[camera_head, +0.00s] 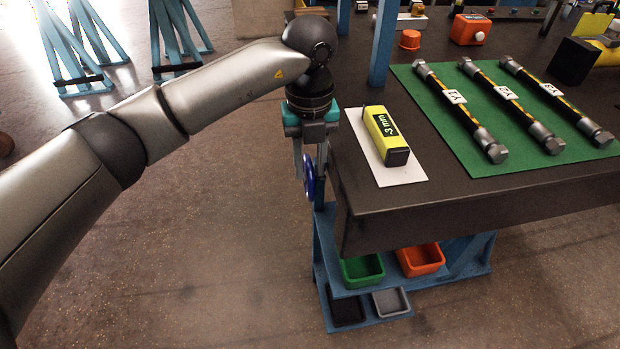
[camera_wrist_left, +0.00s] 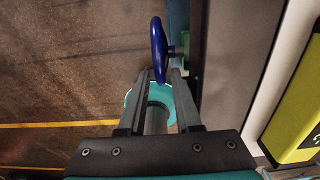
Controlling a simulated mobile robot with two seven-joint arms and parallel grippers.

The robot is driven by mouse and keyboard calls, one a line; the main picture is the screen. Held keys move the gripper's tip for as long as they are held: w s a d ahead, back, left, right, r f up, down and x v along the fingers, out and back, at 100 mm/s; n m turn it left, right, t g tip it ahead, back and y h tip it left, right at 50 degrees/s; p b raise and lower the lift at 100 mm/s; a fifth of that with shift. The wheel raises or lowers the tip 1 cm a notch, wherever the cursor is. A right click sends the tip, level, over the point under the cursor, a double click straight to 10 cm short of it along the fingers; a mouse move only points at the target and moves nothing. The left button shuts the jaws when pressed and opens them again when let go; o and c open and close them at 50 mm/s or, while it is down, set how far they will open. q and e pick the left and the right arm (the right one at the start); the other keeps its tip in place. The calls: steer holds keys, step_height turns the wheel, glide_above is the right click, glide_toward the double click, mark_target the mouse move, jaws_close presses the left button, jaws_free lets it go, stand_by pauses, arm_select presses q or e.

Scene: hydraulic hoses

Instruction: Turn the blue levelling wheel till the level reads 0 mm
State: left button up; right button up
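The blue levelling wheel (camera_head: 309,178) sits on the left side of the dark table, below its top. In the left wrist view the wheel (camera_wrist_left: 158,48) shows edge-on, on a short shaft to its right. My left gripper (camera_head: 303,172) points down beside the table edge at the wheel. In the left wrist view its fingers (camera_wrist_left: 160,80) stand apart, one on each side of the wheel's near rim, with narrow gaps. The yellow level (camera_head: 384,134) lies on a white plate (camera_head: 407,174); its display reads 3 mm, seemingly with a minus sign. My right gripper is out of view.
Several hoses with metal end fittings (camera_head: 495,152) lie on a green mat (camera_head: 440,122) right of the level. A blue post (camera_head: 383,45) rises behind the level. Green (camera_head: 362,270) and orange (camera_head: 420,259) bins stand below the table. Open floor lies left.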

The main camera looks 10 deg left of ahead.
arm_select(q)
steer(key=shift+f+b, duration=0.4)
steer(key=shift+f, duration=1.15)
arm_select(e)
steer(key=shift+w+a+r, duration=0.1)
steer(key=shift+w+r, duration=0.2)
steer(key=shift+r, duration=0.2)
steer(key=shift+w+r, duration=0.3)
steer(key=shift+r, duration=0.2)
arm_select(q)
jaws_close()
